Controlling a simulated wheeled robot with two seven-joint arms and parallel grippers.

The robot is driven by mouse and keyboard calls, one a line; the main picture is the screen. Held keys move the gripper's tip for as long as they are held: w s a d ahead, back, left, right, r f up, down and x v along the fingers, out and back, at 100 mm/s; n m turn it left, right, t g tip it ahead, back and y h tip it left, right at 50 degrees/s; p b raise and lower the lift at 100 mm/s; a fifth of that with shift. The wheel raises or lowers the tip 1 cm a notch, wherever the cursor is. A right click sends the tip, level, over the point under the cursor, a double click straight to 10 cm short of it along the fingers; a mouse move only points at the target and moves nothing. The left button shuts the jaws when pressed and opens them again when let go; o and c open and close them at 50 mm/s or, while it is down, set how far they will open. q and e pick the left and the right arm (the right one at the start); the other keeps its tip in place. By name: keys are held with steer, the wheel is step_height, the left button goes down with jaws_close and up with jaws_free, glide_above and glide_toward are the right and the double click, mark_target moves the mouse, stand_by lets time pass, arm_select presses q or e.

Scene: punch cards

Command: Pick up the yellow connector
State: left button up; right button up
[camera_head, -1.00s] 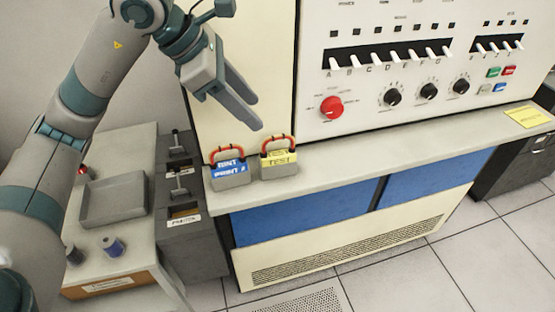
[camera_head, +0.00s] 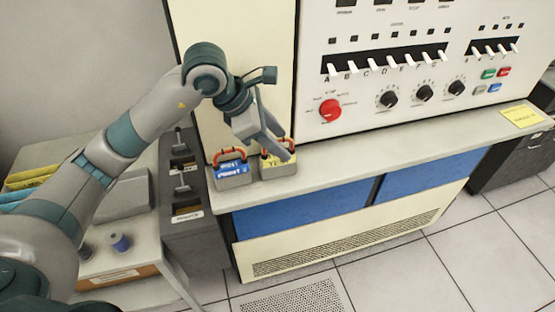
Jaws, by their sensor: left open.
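The yellow connector (camera_head: 280,171) is a grey block with a yellow label and a red-orange loop handle, standing on the machine's ledge. My left gripper (camera_head: 279,147) is open and comes down from the upper left over the top of it. Its fingers overlap the handle and part of the label in the picture. I cannot tell whether they touch the handle. A similar connector with a blue label (camera_head: 232,174) stands close beside it on the left. My right gripper is not in view.
The ledge (camera_head: 400,145) is bare to the right up to a yellow note (camera_head: 521,116). Behind it rises the panel with switches, knobs and a red button (camera_head: 330,110). A grey lever unit (camera_head: 187,215) and a side table with a blue spool (camera_head: 120,242) are at left.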

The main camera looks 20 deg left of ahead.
mark_target(271, 166)
arm_select(q)
steer(key=shift+w+d+f+p, duration=0.15)
steer(key=shift+w+f+p, duration=0.1)
steer(key=shift+f+p, duration=0.35)
steer(key=p+x, duration=0.2)
steer(key=x, duration=0.1)
steer(key=shift+w+f, duration=0.15)
steer(key=shift+f, duration=0.1)
steer(key=shift+w+f, duration=0.1)
steer(key=shift+f, duration=0.15)
jaws_close()
steer(key=shift+r, duration=0.1)
